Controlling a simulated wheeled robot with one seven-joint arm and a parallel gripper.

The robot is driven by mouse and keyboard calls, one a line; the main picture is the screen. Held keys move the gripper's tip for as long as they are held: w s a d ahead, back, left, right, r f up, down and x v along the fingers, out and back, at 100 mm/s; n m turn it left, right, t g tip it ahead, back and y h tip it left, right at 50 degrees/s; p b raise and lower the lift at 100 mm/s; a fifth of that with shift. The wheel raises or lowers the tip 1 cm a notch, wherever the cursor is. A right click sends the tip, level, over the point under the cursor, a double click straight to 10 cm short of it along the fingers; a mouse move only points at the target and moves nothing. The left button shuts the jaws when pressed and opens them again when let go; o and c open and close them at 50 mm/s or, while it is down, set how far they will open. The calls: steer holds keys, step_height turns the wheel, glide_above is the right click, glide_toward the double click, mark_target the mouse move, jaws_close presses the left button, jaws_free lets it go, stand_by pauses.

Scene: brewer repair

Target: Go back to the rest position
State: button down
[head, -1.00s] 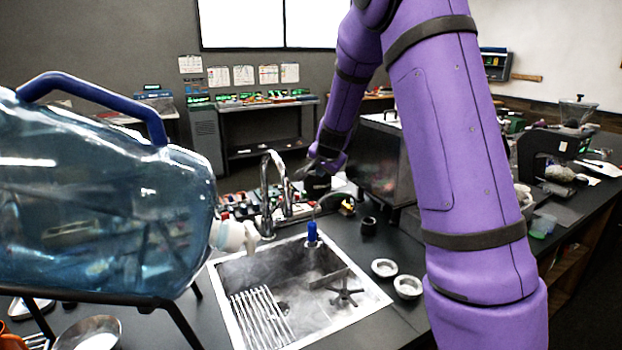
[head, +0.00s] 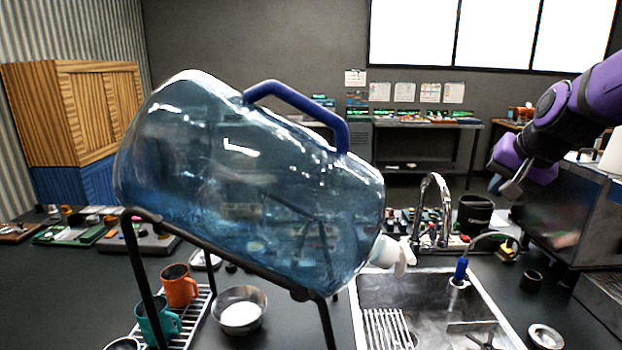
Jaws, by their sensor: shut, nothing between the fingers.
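My gripper (head: 504,188) shows at the right of the head view, at the end of my purple arm. It is shut and empty. It hangs in the air in front of the steel-sided machine, above and to the right of the black cup (head: 475,215). It appears clear of the things around it, though the exact gap is hard to tell.
A large blue water jug (head: 250,190) lies tilted on a black stand (head: 190,240), its white tap over the sink (head: 372,290). A tall faucet (head: 440,200) stands behind the sink. Mugs (head: 180,287) and a steel bowl (head: 240,310) are below the jug. The machine (head: 565,215) stands at the right.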

steer(key=s+a+n, duration=0.2)
steer(key=s+n, duration=0.1)
steer(key=s, duration=0.8)
steer(key=s+a+r+n+g+h, duration=0.1)
steer(key=s+a+n, duration=0.2)
steer(key=s, duration=0.9)
steer(key=shift+s+r+g, duration=0.15)
steer(key=shift+s+g, duration=0.1)
steer(key=shift+g, duration=0.05)
